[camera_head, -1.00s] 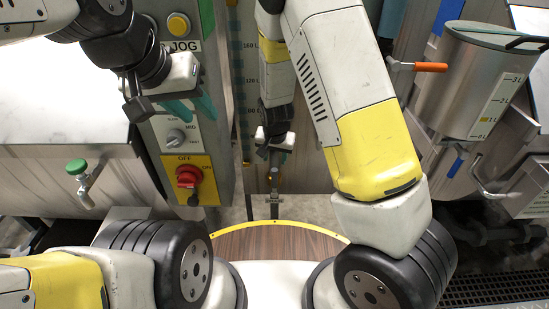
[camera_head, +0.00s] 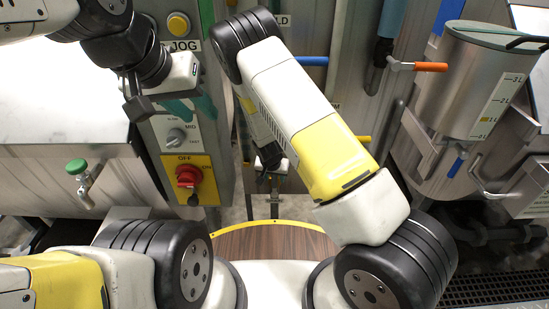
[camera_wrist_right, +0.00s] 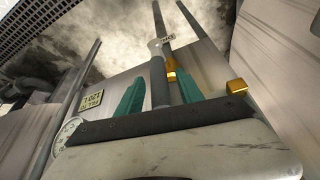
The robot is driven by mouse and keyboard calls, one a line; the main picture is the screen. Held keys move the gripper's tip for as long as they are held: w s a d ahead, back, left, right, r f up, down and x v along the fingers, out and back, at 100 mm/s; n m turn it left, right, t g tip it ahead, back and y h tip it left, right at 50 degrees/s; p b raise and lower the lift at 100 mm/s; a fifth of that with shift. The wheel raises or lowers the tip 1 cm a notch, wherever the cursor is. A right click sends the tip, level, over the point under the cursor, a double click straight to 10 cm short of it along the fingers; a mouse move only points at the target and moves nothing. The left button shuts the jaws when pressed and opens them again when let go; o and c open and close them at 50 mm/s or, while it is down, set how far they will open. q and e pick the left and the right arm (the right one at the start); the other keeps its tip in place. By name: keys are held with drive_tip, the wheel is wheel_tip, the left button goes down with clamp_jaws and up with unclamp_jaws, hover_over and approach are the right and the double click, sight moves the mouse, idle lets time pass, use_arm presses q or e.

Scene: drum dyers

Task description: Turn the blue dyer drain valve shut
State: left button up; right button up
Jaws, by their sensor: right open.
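My right gripper, in the right wrist view (camera_wrist_right: 160,95), is open, with its two teal fingers apart. A grey bar (camera_wrist_right: 158,78) with a pale tagged end (camera_wrist_right: 160,43) shows between them; I cannot tell whether they touch it. It may be the drain valve's lever. Brass-coloured pieces (camera_wrist_right: 236,87) are close by. In the head view the right wrist is low in the middle, its fingers hidden, above a thin upright metal fitting (camera_head: 275,202). My left gripper (camera_head: 190,106) is before the control panel; its jaw opening is unclear. A blue handle (camera_head: 312,61) is on the centre-back machine.
The control panel (camera_head: 180,140) with a red knob (camera_head: 187,177) stands at left. An orange handle (camera_head: 430,66), a yellow handle (camera_head: 363,139) and a metal tank (camera_head: 465,85) with a small blue lever (camera_head: 456,166) are at right. A wooden round top (camera_head: 275,242) lies below.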

drive_tip(key=shift+c, duration=0.2)
clamp_jaws()
idle(1.3)
